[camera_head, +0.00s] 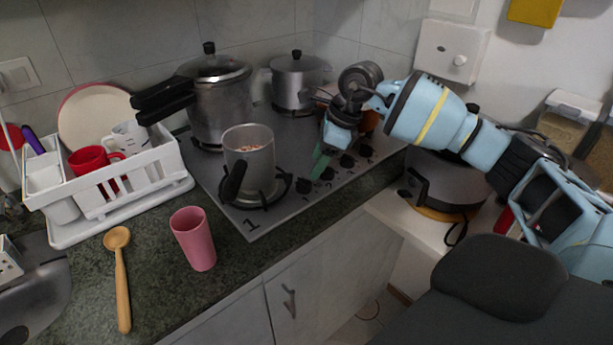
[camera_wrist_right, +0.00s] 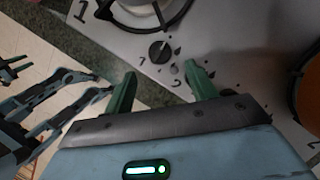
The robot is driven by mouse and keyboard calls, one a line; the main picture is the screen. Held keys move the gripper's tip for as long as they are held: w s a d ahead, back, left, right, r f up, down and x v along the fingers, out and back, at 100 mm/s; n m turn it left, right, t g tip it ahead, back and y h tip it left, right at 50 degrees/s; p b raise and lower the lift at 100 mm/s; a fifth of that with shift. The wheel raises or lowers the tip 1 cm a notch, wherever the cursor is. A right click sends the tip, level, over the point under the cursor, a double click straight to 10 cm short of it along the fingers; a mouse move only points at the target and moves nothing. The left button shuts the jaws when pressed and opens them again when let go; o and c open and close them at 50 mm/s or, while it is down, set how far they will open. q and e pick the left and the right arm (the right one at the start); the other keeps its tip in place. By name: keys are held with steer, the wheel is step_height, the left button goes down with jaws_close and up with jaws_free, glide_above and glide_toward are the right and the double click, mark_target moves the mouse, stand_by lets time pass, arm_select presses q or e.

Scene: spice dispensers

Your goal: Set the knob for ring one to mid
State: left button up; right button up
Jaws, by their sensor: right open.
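The hob (camera_head: 231,205) has a large 1 printed at its front left corner, by the ring under a steel pot (camera_head: 248,155). A row of black knobs runs along its right side; the nearest knob (camera_head: 303,186) stands in front of my right gripper (camera_head: 320,163). In the right wrist view a black knob (camera_wrist_right: 160,51) sits just beyond and between the open green fingertips (camera_wrist_right: 160,82), apart from them. A small digit is printed beside it, too unclear to read surely. The knob's setting is hard to tell.
A tall pot (camera_head: 219,105) and a lidded pot (camera_head: 296,82) stand at the back of the hob. A pink cup (camera_head: 193,238), a wooden spoon (camera_head: 121,280) and a white dish rack (camera_head: 110,190) are on the left counter. A grey cooker (camera_head: 447,180) stands right of the hob.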

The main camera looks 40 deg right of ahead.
mark_target(306, 180)
steer(key=x, duration=0.6)
steer(key=shift+w+a+f, duration=0.1)
steer(key=shift+w, duration=0.05)
arm_select(q)
steer(key=shift+w+r, duration=0.25)
steer(key=shift+w, duration=0.2)
steer(key=shift+w+r, duration=0.2)
steer(key=shift+w, duration=0.25)
arm_select(e)
steer(key=c, duration=1)
arm_select(q)
steer(key=shift+s+f, duration=0.1)
steer(key=shift+s, duration=0.3)
